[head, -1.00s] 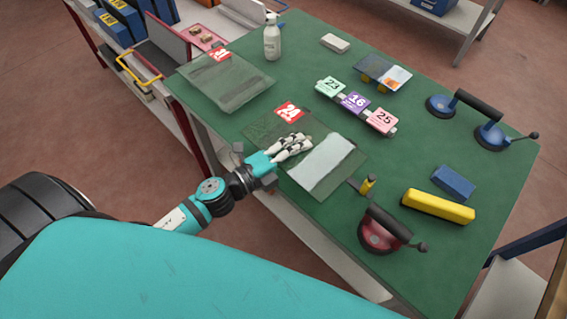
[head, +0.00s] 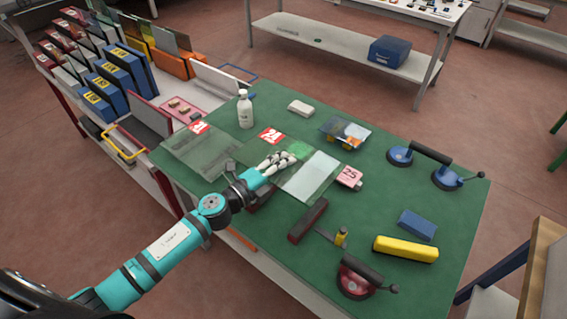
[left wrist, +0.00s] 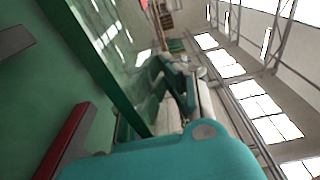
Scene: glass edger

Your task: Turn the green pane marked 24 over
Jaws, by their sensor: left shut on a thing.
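A green-tinted glass pane (head: 312,178) is in my left gripper (head: 283,160), whose fingers hold its near-left side in the head view. A red label (head: 271,135), which seems to read 24, shows at its far-left corner. The pane is raised off the table and covers most of the row of number tags; a green tag (head: 299,150) shows through it. In the left wrist view the pane (left wrist: 118,45) shows close up with its dark green edge. Another pane (head: 195,152) with a hard-to-read red label lies flat to the left. My right gripper is not in view.
A dark red bar (head: 307,222) lies on the green table (head: 270,245) just in front of the pane. Suction lifters (head: 352,280), a yellow block (head: 405,249) and a blue block (head: 417,224) are to the right. A white bottle (head: 245,110) stands behind.

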